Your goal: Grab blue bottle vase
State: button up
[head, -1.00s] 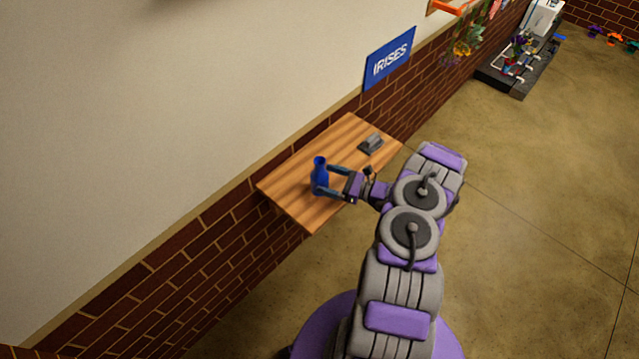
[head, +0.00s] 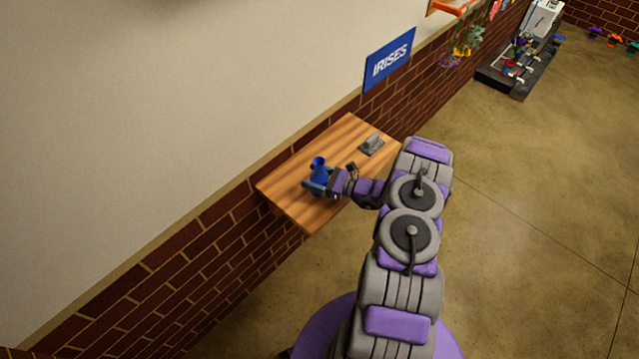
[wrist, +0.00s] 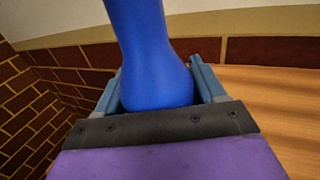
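The blue bottle vase (head: 319,165) stands on a wooden shelf near its left end. It has a narrow neck and a rounded body, and it looks slightly tilted. My gripper (head: 316,187) is at the vase, with its fingers spread apart on either side of the body. In the wrist view, the vase (wrist: 155,62) fills the space between the two fingers, and my gripper (wrist: 160,80) looks open around it. The vase base is hidden behind the palm edge. Any finger contact is too close to tell.
The wooden shelf (head: 345,140) is fixed to a brick and plaster wall. A small grey block (head: 372,145) sits toward the shelf's right end. A blue IRISES sign (head: 390,60) hangs above. Open floor (head: 540,220) lies to the right.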

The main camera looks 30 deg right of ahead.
jog(key=c, duration=0.9)
jog(key=shift+r, duration=0.15)
